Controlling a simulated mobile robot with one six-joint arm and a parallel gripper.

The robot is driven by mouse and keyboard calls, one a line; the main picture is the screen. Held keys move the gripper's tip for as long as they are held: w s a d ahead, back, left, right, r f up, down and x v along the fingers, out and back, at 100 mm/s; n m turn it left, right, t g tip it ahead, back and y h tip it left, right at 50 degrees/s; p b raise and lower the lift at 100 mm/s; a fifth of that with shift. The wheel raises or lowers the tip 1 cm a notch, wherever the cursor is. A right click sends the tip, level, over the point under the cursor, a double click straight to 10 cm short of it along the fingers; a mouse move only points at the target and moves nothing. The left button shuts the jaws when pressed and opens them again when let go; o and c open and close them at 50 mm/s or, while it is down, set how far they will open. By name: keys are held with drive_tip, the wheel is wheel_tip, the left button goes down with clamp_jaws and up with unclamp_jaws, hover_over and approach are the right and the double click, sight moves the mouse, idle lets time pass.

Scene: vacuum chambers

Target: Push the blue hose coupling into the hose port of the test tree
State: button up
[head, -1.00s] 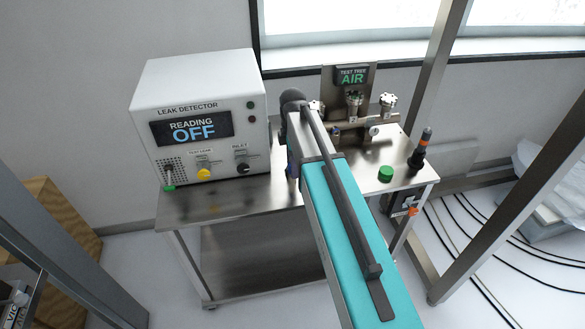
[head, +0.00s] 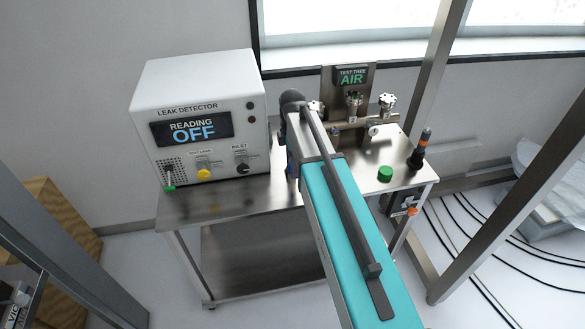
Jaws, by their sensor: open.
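The test tree (head: 352,126) stands at the back right of the steel cart, with a sign reading AIR and several valves. A small blue part (head: 335,132) shows at the left of its manifold. I cannot tell whether it is the hose coupling or a port. My gripper (head: 291,168) is at the end of my arm, just left of the tree and above the cart top. It is mostly hidden by the arm, and its fingertips are not clear. A small blue patch shows beside it, too small to identify.
A white leak detector (head: 205,115) reading OFF stands on the cart's left. A green cap (head: 385,174) and a dark upright tool with an orange band (head: 420,148) are at the cart's right. Metal posts (head: 505,180) rise at the right. The cart's front (head: 235,208) is clear.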

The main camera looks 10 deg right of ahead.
idle(0.4)
clamp_jaws()
drive_tip(key=shift+r+p, duration=2.2)
drive_tip(key=shift+r, duration=0.85)
drive_tip(key=shift+d+f, duration=0.1)
drive_tip(key=shift+f, duration=0.05)
drive_tip(key=w+d+f+t+b, duration=0.1)
drive_tip(key=d+f+t+b, duration=0.3)
drive_tip(key=d+t+b, duration=0.5)
drive_tip(key=d+b, duration=0.1)
drive_tip(key=b, duration=0.9)
drive_tip(key=shift+w+d+f, duration=0.15)
drive_tip(key=shift+w+d, duration=0.2)
drive_tip(key=shift+d, duration=0.05)
drive_tip(key=d+t+b, duration=0.1)
drive_tip(key=b, duration=0.4)
drive_tip(key=d+f+t+b, duration=0.1)
drive_tip(key=b, duration=0.4)
drive_tip(key=shift+w+d+t+b, duration=0.2)
drive_tip(key=shift+d+t+b, duration=0.1)
drive_tip(key=shift+b, duration=0.1)
